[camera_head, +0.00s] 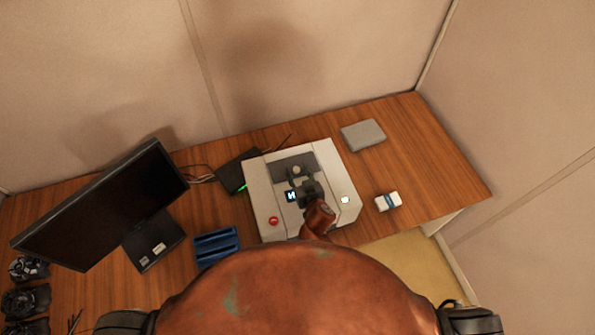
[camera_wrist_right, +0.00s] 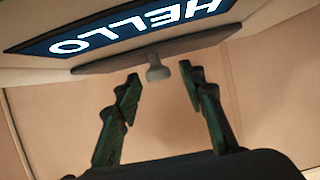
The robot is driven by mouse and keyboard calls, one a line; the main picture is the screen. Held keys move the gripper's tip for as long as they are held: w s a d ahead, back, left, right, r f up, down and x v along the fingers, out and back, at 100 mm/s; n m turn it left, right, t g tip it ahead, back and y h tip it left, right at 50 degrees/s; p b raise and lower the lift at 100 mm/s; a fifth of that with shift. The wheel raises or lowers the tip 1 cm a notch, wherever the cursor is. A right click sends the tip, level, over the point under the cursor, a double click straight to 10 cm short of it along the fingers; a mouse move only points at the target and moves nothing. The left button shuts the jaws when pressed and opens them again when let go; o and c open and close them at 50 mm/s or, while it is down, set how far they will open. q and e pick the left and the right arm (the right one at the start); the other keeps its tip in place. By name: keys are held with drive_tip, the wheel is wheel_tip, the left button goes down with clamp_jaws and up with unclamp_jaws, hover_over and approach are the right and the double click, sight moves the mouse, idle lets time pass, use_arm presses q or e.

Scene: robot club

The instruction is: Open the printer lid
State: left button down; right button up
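The printer (camera_head: 259,196) is a pale grey box on the wooden desk, with a red button, a small screen and a dark grey lid panel (camera_head: 283,166) on top. The lid appears to lie flat. In the right wrist view, the lid (camera_wrist_right: 205,40) shows nearly edge-on below the HELLO screen, with a grey knob (camera_wrist_right: 156,71) standing out from it. My right gripper (camera_head: 302,181) is over the printer's top. Its fingers (camera_wrist_right: 160,77) are open on either side of the knob, with gaps visible. My left gripper is not in view.
A black monitor (camera_head: 105,205) stands on the left. A blue tray (camera_head: 216,246) and a black box (camera_head: 235,171) are left of the printer. A grey slab (camera_head: 363,135) and a small white-and-blue box (camera_head: 388,201) are on the right. The desk's far right is clear.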

drive_tip(key=shift+w, duration=0.1)
drive_tip(key=c, duration=0.8)
clamp_jaws()
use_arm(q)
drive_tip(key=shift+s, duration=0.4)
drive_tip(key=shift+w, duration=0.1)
